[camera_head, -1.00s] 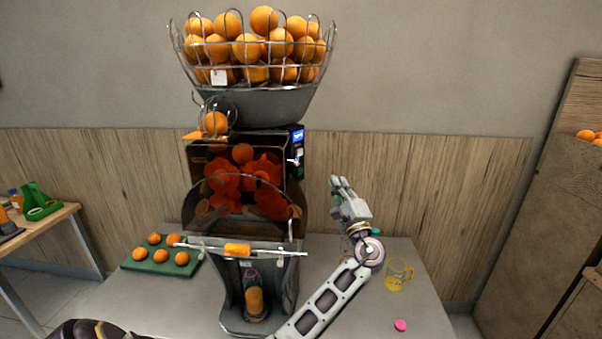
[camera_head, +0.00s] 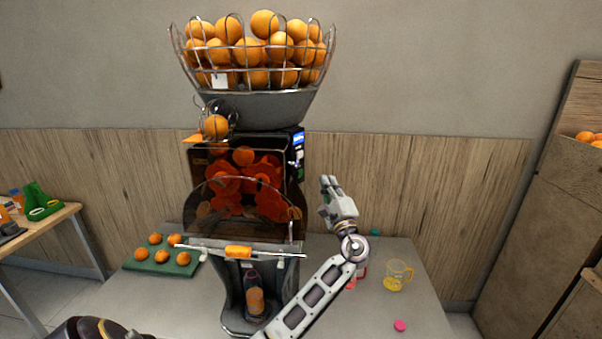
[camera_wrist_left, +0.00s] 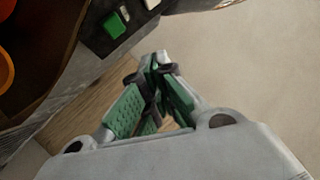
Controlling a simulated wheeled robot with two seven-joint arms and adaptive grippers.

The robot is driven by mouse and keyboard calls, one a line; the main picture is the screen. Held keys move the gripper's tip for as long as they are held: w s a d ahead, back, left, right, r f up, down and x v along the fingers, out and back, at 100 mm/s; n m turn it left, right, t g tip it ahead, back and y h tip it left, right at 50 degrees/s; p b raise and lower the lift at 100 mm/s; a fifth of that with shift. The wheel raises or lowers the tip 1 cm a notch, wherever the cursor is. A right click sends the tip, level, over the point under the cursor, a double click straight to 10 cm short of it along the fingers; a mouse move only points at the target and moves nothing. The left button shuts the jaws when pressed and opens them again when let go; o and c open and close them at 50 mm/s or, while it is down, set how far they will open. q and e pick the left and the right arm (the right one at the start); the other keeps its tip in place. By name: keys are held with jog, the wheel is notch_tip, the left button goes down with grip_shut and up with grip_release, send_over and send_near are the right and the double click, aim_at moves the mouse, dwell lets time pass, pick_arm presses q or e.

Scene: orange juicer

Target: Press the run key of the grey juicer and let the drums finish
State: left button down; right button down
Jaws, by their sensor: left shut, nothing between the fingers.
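The grey juicer (camera_head: 232,318) stands on the table with a wire basket full of oranges on top and orange drums (camera_head: 235,185) behind a clear cover. Its side panel with a small lit screen (camera_head: 298,138) faces right. My left gripper (camera_head: 326,183) is shut and empty, to the right of the juicer and slightly below the panel, apart from it. In the left wrist view, a green key (camera_wrist_left: 114,25) is on a dark panel at upper left, with a white key (camera_wrist_left: 123,4) beside it. The shut fingertips (camera_wrist_left: 160,62) are below and right of the green key, not seen touching it. My right gripper is out of view.
A bottle (camera_head: 256,301) stands in the juicer's lower bay. A green board (camera_head: 160,265) with several oranges lies left of it. A glass jug (camera_head: 397,277) with yellow juice and a pink disc (camera_head: 400,325) are at right. A side table (camera_head: 45,235) is at far left.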

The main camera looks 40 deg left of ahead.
aim_at(300, 173)
pick_arm(q)
jog(key=shift+s+a, duration=0.1)
jog(key=shift+a, duration=2.5)
jog(key=shift+a, duration=0.35)
jog(key=shift+a, duration=0.15)
jog(key=shift+a+r+b, duration=0.1)
jog(key=shift+a+b, duration=0.25)
jog(key=shift+a, duration=0.15)
dwell(1.8)
jog(key=shift+s+d+f+b, duration=0.15)
jog(key=shift+d+f+b, duration=0.15)
jog(key=shift+d, duration=0.1)
